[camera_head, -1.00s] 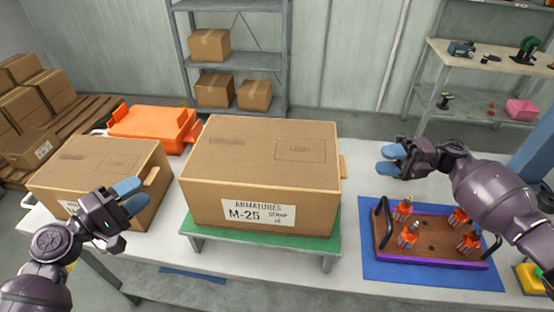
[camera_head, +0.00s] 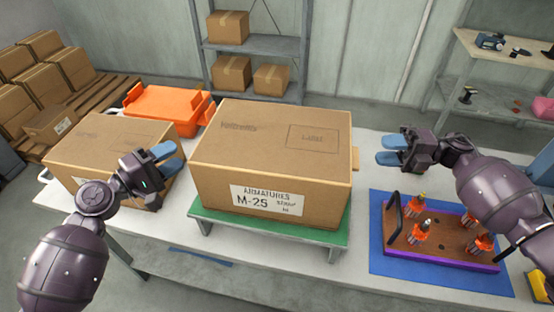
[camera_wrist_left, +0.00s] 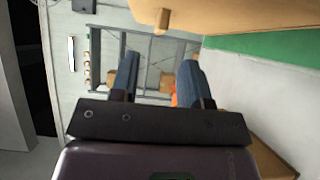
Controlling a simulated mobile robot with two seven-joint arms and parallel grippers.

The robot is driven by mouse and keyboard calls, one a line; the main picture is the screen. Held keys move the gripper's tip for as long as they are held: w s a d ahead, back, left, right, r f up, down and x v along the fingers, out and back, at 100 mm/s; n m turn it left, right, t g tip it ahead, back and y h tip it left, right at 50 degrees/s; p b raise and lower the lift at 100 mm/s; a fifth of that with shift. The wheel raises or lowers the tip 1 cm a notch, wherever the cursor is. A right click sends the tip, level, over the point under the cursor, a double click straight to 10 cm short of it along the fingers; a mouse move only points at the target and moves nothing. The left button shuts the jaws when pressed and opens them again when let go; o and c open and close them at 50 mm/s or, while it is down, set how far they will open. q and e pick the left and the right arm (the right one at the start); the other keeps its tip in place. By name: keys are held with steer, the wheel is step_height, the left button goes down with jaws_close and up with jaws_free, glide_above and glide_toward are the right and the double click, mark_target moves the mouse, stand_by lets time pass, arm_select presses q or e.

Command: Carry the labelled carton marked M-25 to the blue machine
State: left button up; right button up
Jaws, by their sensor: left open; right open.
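The carton marked M-25 (camera_head: 270,165) is a large brown box with a white label reading ARMATURES M-25. It sits upright on a green-topped stand (camera_head: 262,228) in the middle of the table. My left gripper (camera_head: 167,156) is open and empty, left of the carton and in front of a second box. In the left wrist view the blue fingers (camera_wrist_left: 160,78) are apart, with a wooden piece (camera_wrist_left: 185,14) and the stand's green top (camera_wrist_left: 265,48) above them. My right gripper (camera_head: 388,148) is open and empty, right of the carton and apart from it. The blue machine cannot be made out.
A second brown carton (camera_head: 85,146) and an orange bin (camera_head: 165,105) are on the left of the table. A tray (camera_head: 440,242) with several orange-and-metal parts lies on a blue mat (camera_head: 400,275) at right. Shelves (camera_head: 255,45) and stacked boxes (camera_head: 40,85) stand behind.

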arm_select(q)
steer(key=x, duration=0.6)
steer(key=shift+d, duration=0.2)
arm_select(e)
steer(key=a, duration=0.6)
steer(key=shift+s+a, duration=0.2)
steer(key=shift+s, duration=0.05)
arm_select(q)
steer(key=shift+w, duration=0.15)
steer(key=shift+c, duration=0.4)
arm_select(e)
steer(key=shift+c, duration=0.4)
arm_select(q)
jaws_close()
arm_select(e)
jaws_close()
